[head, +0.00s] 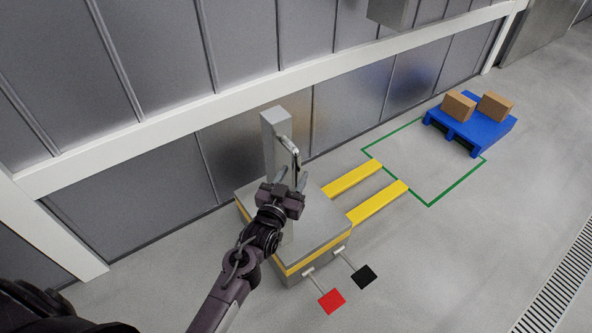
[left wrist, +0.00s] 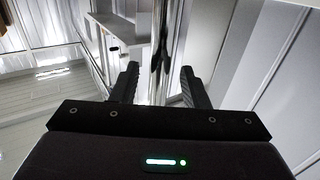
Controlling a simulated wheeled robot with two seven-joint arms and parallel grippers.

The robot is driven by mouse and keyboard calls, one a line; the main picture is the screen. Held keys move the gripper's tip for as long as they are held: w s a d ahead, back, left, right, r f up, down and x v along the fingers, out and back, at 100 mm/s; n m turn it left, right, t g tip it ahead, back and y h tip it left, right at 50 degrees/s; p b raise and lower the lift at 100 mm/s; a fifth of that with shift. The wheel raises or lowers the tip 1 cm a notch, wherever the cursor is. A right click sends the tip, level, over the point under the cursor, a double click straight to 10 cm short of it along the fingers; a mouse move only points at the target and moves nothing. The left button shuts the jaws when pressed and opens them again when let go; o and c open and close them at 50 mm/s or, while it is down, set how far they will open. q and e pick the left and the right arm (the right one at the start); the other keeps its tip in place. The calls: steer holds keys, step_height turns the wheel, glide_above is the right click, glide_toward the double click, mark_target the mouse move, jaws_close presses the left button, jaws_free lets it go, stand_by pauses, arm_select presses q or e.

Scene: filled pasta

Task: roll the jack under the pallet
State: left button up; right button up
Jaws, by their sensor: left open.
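The jack (head: 325,215) is a grey and yellow body with a grey upright mast and two yellow forks (head: 378,203) pointing right. A chrome handle (head: 291,148) is mounted on its mast. The blue pallet (head: 480,133) carries two brown boxes (head: 459,106) and stands beyond the fork tips, with a floor gap between. My left gripper (head: 290,179) is open at the handle. In the left wrist view the chrome bar (left wrist: 162,45) runs upright between the spread fingers (left wrist: 160,84); contact cannot be told. My right gripper is not in view.
A green outline (head: 454,187) marks the floor between forks and pallet; the fork tips reach its near edge. A red pedal (head: 331,301) and a black pedal (head: 364,276) stick out from the jack's front. A panelled wall (head: 340,105) runs behind. A floor grate (head: 558,285) lies at right.

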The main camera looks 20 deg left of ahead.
arm_select(q)
steer(key=shift+w+d+f, duration=0.1)
steer(key=shift+w+d, duration=0.05)
steer(key=shift+w, duration=1.25)
jaws_close()
